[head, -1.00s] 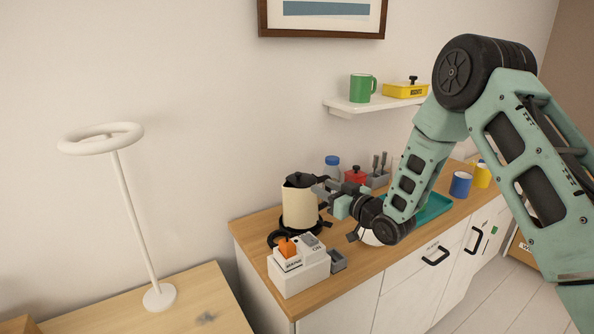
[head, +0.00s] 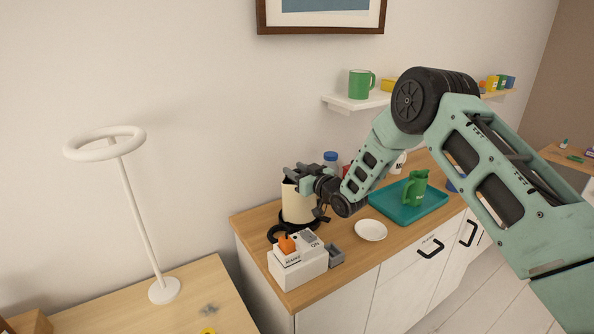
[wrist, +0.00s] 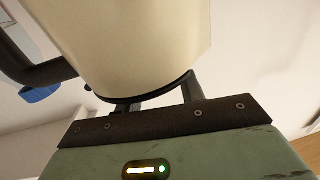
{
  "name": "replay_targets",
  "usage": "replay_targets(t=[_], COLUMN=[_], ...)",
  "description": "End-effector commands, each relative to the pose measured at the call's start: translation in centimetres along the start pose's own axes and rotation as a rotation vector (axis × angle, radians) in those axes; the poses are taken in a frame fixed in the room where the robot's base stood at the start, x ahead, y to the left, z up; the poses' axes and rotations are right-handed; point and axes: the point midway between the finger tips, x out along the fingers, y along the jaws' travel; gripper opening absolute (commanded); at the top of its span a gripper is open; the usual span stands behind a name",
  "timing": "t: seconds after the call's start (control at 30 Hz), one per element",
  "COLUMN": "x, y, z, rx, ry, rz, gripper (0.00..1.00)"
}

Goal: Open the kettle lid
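The kettle (head: 297,205) has a cream body and stands on a black base at the back left of the counter. My gripper (head: 296,176) is at the kettle's top and covers most of the black lid in the head view. In the wrist view the kettle's cream body (wrist: 130,45) fills the upper middle, with a dark curved edge at its lower end. The fingers of my gripper (wrist: 158,100) show partly behind that edge, some way apart. Whether they touch or grip the lid is hidden.
A white switch box (head: 298,268) with an orange switch stands in front of the kettle, beside a small grey container (head: 336,256). A white saucer (head: 371,231) and a teal tray (head: 405,215) with a green pitcher (head: 416,186) lie to the right. A blue-capped jar (head: 331,158) stands behind.

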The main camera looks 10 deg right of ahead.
Motion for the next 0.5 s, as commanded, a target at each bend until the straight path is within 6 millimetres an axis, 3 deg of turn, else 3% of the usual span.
replay_targets(t=[0.07,0.17,0.2,0.5], x=[-0.01,-0.03,-0.03,-0.07], y=[0.00,0.00,0.00,0.12], z=[0.00,0.01,0.01,-0.02], rx=[0.000,0.000,0.000,0.022], ry=[0.000,0.000,0.000,0.003], rz=[0.000,0.000,0.000,0.001], gripper=[0.33,0.05,0.00,0.00])
